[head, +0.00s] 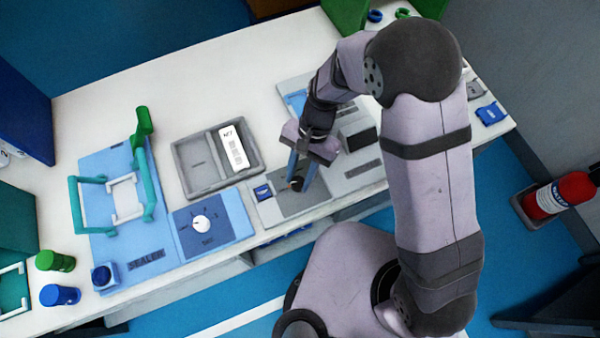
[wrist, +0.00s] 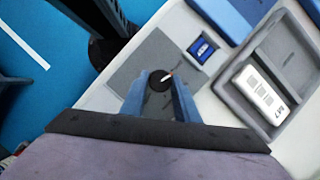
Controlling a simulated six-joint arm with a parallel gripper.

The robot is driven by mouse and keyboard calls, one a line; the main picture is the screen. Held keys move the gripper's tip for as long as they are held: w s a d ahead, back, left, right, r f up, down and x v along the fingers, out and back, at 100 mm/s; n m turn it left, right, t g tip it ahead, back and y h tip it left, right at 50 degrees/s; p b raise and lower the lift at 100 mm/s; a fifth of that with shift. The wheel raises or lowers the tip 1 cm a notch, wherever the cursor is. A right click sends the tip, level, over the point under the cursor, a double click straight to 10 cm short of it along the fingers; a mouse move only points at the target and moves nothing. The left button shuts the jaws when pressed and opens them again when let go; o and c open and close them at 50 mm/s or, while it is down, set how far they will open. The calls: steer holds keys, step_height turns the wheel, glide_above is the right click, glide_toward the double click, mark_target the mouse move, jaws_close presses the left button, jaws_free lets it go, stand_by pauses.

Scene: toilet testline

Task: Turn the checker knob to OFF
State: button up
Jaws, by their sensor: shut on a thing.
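The checker knob is a small round black knob (wrist: 158,80) with a light pointer mark that points to the upper right in the wrist view. It sits on a dark grey plate (wrist: 150,57) of the checker panel. My gripper (wrist: 160,88) is shut on the knob, one blue finger on each side of it. In the head view my gripper (head: 301,172) reaches down to the dark plate, and the knob (head: 296,184) shows partly between the fingers. A blue button or switch (head: 263,192) sits beside the plate. No OFF label is readable.
A grey tray (head: 183,160) holds a white labelled packet (head: 233,146). Left of the checker is a blue panel with a white dial (head: 201,223); further left stands the sealer with teal handles (head: 76,205).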

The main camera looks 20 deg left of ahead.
steer(key=shift+a+n+h, duration=0.1)
steer(key=shift+n+h, duration=0.3)
steer(key=shift+n, duration=0.6)
steer(key=o, duration=1)
steer(key=shift+o, duration=0.2)
steer(key=shift+r, duration=0.1)
steer(key=b+v, duration=0.1)
steer(key=v, duration=0.6)
steer(key=shift+r, duration=0.15)
